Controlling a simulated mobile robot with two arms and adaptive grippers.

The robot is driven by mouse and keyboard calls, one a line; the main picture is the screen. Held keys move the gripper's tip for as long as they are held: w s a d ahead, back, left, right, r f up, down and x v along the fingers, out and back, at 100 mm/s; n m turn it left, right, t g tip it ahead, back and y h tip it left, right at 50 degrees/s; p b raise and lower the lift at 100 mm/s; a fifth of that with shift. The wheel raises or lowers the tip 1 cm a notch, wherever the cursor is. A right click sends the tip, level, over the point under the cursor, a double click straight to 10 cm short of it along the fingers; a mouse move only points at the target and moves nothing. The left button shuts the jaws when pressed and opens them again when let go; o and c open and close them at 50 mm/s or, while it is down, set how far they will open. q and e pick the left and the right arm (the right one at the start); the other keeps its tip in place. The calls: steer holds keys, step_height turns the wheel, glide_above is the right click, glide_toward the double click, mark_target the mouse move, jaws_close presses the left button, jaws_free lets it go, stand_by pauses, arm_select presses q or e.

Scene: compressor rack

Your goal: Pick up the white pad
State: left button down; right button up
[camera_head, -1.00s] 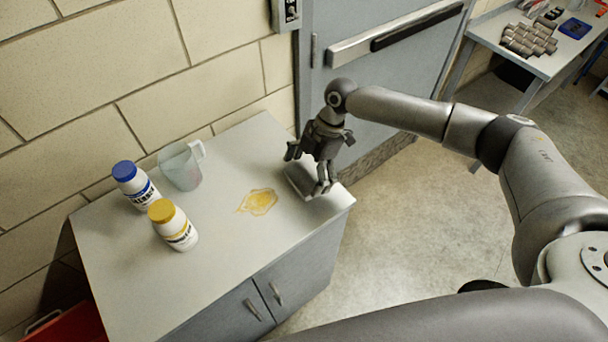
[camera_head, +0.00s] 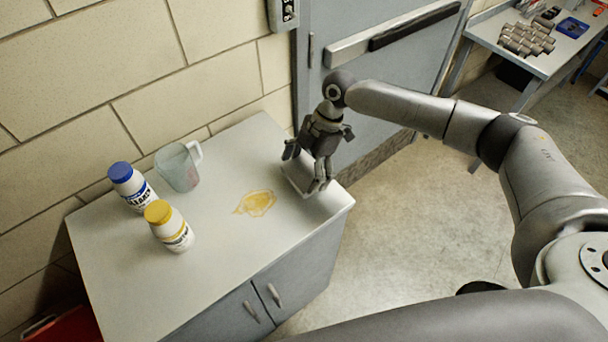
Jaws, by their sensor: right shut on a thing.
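The white pad (camera_head: 297,181) lies at the right end of the pale cabinet top, near its edge. My right gripper (camera_head: 304,172) points down over the pad, with one finger on either side of it, and is shut on it. The gripper hides part of the pad. I cannot tell whether the pad is clear of the surface. My left gripper is not in view.
A yellow spill (camera_head: 256,203) lies on the cabinet top (camera_head: 215,270) left of the pad. A clear jug (camera_head: 178,168), a blue-capped bottle (camera_head: 131,187) and a yellow-capped bottle (camera_head: 170,227) stand further left. A grey door (camera_head: 385,80) is behind the gripper.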

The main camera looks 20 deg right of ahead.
steer(key=s+r, duration=0.1)
steer(key=r, duration=0.1)
steer(key=s+r+b, duration=0.1)
steer(key=r, duration=0.1)
steer(key=s+r, duration=0.2)
steer(key=shift+s+a+b, duration=0.1)
steer(key=shift+a+b, duration=0.15)
steer(key=shift+b, duration=0.1)
steer(key=s+r+b, duration=0.2)
steer(key=s+r, duration=0.3)
steer(key=s, duration=0.4)
steer(key=shift+s+a+r, duration=0.15)
steer(key=shift+s+a, duration=0.25)
steer(key=shift+a, duration=0.05)
